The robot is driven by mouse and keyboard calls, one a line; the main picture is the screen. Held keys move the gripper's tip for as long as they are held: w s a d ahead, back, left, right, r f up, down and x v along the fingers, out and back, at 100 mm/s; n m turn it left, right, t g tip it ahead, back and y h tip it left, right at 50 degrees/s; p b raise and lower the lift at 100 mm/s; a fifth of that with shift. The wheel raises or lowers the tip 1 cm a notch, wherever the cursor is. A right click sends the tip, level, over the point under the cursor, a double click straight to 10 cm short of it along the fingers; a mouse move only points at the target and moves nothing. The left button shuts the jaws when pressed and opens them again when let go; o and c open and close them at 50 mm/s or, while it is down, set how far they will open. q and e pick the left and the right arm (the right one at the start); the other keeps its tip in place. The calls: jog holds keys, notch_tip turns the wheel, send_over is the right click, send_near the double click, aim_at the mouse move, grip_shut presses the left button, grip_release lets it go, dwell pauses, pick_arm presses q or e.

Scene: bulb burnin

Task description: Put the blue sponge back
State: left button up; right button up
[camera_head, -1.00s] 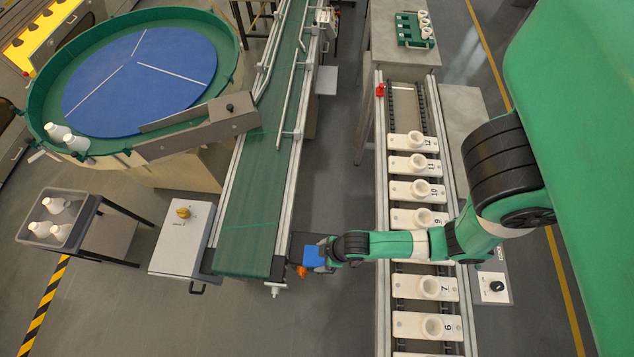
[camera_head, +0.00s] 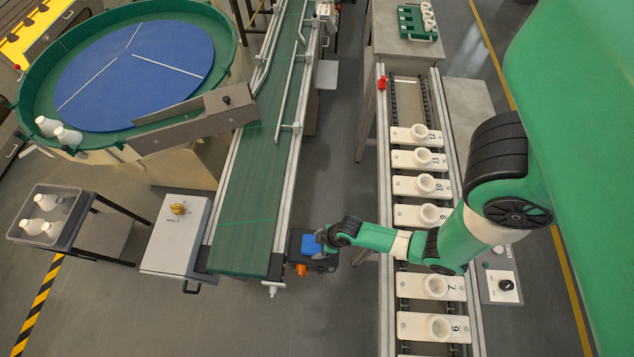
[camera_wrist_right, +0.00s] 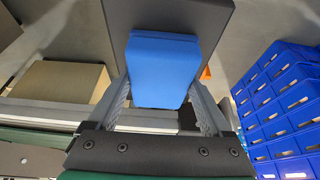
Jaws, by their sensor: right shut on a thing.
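The blue sponge (camera_head: 311,244) is a small blue block at the end of my right arm, beside the near end of the green conveyor. It also shows in the right wrist view (camera_wrist_right: 163,68), between the two grey fingers. My right gripper (camera_head: 320,248) is shut on the sponge. A dark flat plate or shelf (camera_wrist_right: 205,20) lies right behind the sponge in the right wrist view; I cannot tell whether the sponge touches it. In the head view this dark holder (camera_head: 297,243) shows around the sponge. My left gripper is not in view.
The green conveyor (camera_head: 247,225) is just left of the sponge. An orange part (camera_head: 301,270) sits below the dark holder. The rail with numbered white carriers (camera_head: 420,212) runs beneath my right arm. A blue rack (camera_wrist_right: 285,110) stands at right in the wrist view.

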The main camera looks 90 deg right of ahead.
jog(key=o, duration=1.2)
jog(key=shift+f, duration=0.1)
jog(key=shift+o, duration=0.2)
jog(key=shift+r, duration=0.2)
jog(key=p+v, duration=0.6)
jog(key=v, duration=0.6)
jog(key=shift+f, duration=0.1)
